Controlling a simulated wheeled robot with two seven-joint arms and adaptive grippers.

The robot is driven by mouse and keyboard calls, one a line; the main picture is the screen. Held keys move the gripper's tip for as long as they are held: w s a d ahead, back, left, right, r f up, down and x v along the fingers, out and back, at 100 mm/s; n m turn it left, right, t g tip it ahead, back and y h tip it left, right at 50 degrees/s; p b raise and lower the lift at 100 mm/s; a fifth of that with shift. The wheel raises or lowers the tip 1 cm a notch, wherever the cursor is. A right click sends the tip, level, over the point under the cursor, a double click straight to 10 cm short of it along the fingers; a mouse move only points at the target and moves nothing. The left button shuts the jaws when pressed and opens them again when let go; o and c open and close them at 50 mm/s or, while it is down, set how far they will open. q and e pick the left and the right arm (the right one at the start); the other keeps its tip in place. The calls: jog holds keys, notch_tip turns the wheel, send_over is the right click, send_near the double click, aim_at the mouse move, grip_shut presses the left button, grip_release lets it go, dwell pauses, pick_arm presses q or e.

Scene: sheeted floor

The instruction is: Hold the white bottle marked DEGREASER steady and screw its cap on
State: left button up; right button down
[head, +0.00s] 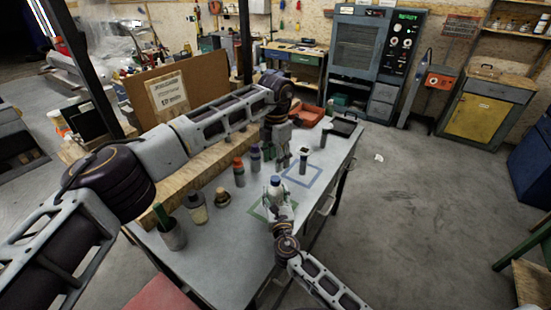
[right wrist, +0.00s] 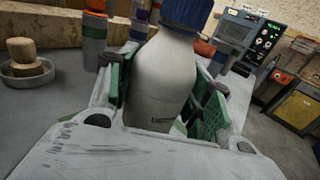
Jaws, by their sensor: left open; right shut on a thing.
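The white bottle (head: 275,193) stands upright inside the green square outline on the workbench. In the right wrist view the bottle (right wrist: 163,80) fills the middle, with a partly hidden dark label low down. A blue cap (right wrist: 187,12) sits on top of it; it also shows in the head view (head: 275,181). I cannot tell how tight the cap is. My right gripper (right wrist: 163,100) is shut around the bottle's body, one green pad on each side. My left gripper (head: 281,160) is open, pointing down over the bench behind the bottle, apart from it.
Red-topped (head: 238,170) and blue-topped (head: 255,158) containers stand left of the left gripper. A dark cylinder (head: 303,163) stands near the blue square outline (head: 310,182). A jar (head: 197,207), a brown-knobbed dish (head: 222,198) and a cup (head: 172,236) stand at the left. A red tray (head: 305,116) lies at the back.

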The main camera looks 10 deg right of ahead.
aim_at(275, 178)
pick_arm(q)
jog(key=n, duration=0.4)
jog(key=shift+a, duration=0.1)
jog(key=shift+n, duration=2)
jog(key=shift+f, duration=0.1)
jog(key=shift+f, duration=3.95)
grip_shut()
jog(key=shift+m, duration=1)
jog(key=shift+o, duration=0.5)
grip_release()
